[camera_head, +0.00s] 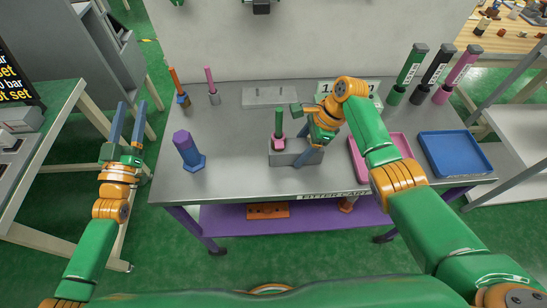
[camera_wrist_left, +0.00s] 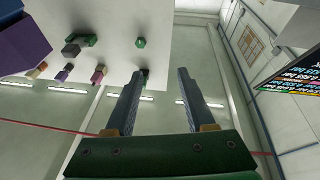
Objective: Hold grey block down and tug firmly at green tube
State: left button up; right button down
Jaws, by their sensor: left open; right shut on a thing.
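The grey block (camera_head: 283,158) sits on the grey table near its front middle. The green tube (camera_head: 279,124) stands upright from it, with a pink piece (camera_head: 279,143) around its lower end. My right gripper (camera_head: 301,162) is at the right part of the block, one blue finger slanting down across its front. It is shut on the block; the other finger is mostly hidden. My left gripper (camera_head: 132,104) is open and empty, left of the table, well away from the tube. Its two spread fingers also show in the left wrist view (camera_wrist_left: 156,84), with nothing between them.
A purple and blue piece (camera_head: 187,151) stands at the table's left. Orange (camera_head: 177,84) and pink (camera_head: 211,82) rods stand behind it. A grey plate (camera_head: 269,96) lies at the back. Pink (camera_head: 398,142) and blue (camera_head: 455,153) trays and several tubes (camera_head: 438,65) are at the right.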

pick_arm(q)
jog(key=s+d+r+n+t, duration=0.2)
jog(key=d+r+n, duration=0.2)
jog(key=d+n, duration=0.3)
jog(key=n+g+h, duration=0.1)
jog(key=n+g, duration=0.5)
jog(key=n, duration=2.1)
send_near(280, 117)
notch_tip(280, 117, down, 4)
jog(key=w, duration=0.6)
jog(key=w+d, duration=0.1)
jog(key=w, duration=0.3)
jog(key=w+d, duration=0.1)
jog(key=w, duration=0.2)
jog(key=shift+w+d+f, duration=0.15)
jog(key=shift+w+d, duration=0.05)
jog(key=shift+w, duration=0.15)
jog(key=c, duration=0.8)
grip_shut()
